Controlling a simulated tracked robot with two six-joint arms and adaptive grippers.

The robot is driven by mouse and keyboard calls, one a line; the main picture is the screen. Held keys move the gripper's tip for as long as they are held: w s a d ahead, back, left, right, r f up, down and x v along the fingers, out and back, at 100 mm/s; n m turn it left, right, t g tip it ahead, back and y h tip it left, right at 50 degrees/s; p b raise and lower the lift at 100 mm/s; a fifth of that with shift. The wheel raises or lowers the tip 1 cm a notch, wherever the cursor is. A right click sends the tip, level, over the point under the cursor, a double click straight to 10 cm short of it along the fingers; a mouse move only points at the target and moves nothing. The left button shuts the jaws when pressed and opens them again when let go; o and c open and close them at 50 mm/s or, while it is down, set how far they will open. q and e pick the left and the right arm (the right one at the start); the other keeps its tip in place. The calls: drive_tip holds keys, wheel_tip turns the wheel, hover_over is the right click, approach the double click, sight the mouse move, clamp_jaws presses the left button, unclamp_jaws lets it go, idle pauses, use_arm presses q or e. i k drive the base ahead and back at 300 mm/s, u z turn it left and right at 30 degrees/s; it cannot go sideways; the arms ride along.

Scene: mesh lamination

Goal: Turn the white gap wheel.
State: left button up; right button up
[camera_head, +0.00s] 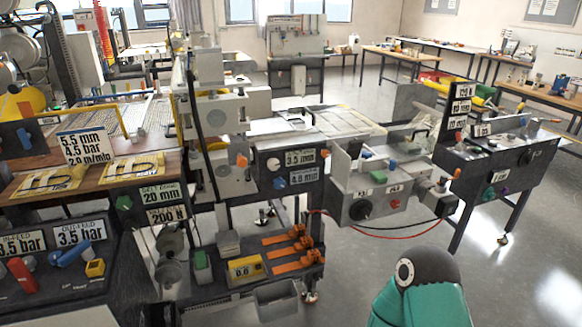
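A small white round wheel (273,163) sits on the dark front panel (262,178) of the machine in the middle of the view. It is left of a display (300,157) that reads 3.5 mm. A blue knob (279,183) is just below it, beside a second display (304,176) that seems to read 4.0 mm. The white wheel is small in the picture, and its turn angle cannot be read. Neither of my grippers is in view. Only a teal and dark link of my arm shows at the lower right, well apart from the wheel.
Orange knobs (242,160) flank the panel. Orange-handled clamps (290,250) and a yellow meter (245,269) are on the lower shelf. Open floor (520,270) lies at the right.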

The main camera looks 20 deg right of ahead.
sight(274, 165)
drive_tip(key=z, duration=0.1)
drive_tip(key=i, duration=1)
drive_tip(key=u, duration=0.05)
